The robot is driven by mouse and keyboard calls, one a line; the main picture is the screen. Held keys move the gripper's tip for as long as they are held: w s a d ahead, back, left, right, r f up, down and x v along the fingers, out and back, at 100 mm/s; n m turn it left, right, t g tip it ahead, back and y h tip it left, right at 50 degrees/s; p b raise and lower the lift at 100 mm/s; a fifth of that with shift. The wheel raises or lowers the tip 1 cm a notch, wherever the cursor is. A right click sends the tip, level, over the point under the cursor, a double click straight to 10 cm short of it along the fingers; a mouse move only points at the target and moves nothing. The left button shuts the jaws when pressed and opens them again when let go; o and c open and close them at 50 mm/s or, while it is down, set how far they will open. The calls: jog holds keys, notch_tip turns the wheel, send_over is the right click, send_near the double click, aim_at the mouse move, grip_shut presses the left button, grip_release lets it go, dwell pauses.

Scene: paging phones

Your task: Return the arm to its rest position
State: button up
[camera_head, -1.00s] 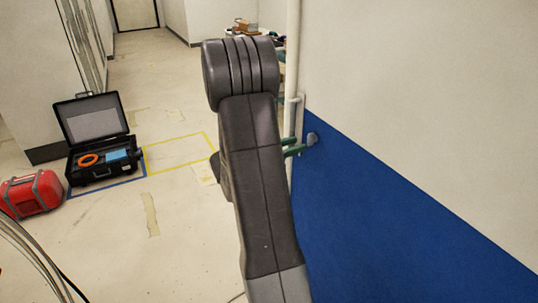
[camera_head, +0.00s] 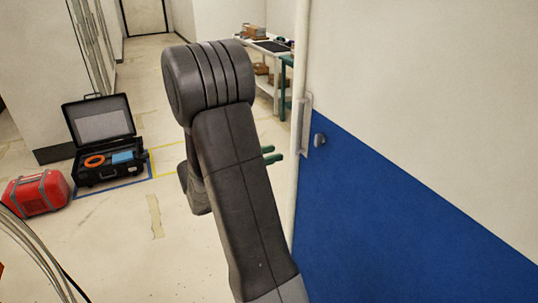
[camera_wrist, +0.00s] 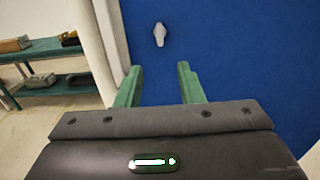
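My gripper (camera_wrist: 160,88) shows in the wrist view with its two green fingers spread apart and nothing between them. It faces a blue wall panel that carries a small pale knob (camera_wrist: 159,34) ahead of the fingers. In the head view my dark arm rises through the middle of the picture. The green fingertips (camera_head: 272,155) stick out to the right of the arm, a short way left of the white post and the knob (camera_head: 319,140). The rest of the gripper is hidden behind the arm there.
The blue and white panel (camera_head: 400,220) fills the right side, edged by a white post (camera_head: 300,60). A green workbench (camera_wrist: 60,88) stands beyond it. An open black case (camera_head: 100,130) and a red case (camera_head: 37,194) are on the floor at left. Floor between is clear.

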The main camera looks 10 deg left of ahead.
aim_at(315, 141)
jog(key=p+x, duration=0.3)
jog(key=x, duration=1.1)
jog(key=shift+a, duration=0.1)
